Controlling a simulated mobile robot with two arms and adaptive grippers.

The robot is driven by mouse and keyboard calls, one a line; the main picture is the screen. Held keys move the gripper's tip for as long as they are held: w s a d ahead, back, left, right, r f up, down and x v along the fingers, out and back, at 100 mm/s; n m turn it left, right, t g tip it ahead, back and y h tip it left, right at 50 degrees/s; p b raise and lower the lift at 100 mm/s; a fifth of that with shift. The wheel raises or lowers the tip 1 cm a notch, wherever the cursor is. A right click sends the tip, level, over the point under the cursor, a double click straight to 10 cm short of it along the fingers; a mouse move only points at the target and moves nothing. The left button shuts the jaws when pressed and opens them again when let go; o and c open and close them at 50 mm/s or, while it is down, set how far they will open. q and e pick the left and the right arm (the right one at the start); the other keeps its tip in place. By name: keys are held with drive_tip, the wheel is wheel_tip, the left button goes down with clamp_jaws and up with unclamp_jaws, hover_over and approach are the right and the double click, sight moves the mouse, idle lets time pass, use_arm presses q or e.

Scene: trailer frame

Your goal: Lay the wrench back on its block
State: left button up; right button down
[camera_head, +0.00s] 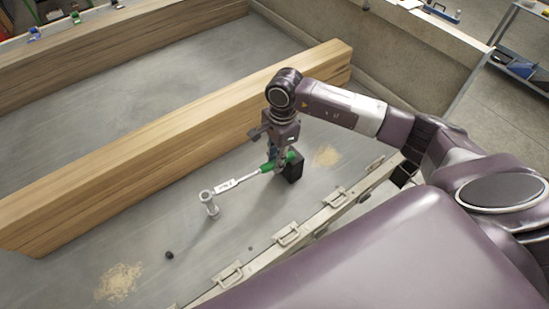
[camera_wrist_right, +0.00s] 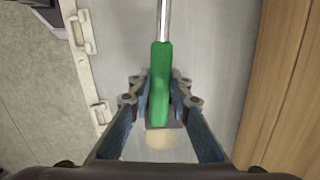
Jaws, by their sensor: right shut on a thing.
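The wrench has a green handle (camera_head: 271,166) and a bright metal shaft ending in an upright socket (camera_head: 209,203) on its left, near the trailer floor. My right gripper (camera_head: 279,158) points down and is shut on the green handle, which also shows between its fingers in the right wrist view (camera_wrist_right: 160,75). A black block (camera_head: 293,170) stands on the floor at the handle's end, just right of the gripper. I cannot tell whether the handle touches the block, as the gripper partly covers that spot. My left gripper is not in view.
A thick wooden beam (camera_head: 150,155) lies behind the wrench. The trailer's side rail with latches (camera_head: 287,237) runs along the front. Sawdust piles (camera_head: 120,281) and a small black piece (camera_head: 169,255) lie on the grey floor. The floor left of the socket is mostly free.

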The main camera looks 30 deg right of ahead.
drive_tip(key=shift+s, duration=0.1)
drive_tip(key=c, duration=1.7)
unclamp_jaws()
drive_tip(key=r, duration=0.8)
drive_tip(key=d+r, duration=0.1)
drive_tip(key=r, duration=0.3)
drive_tip(key=shift+f, duration=0.1)
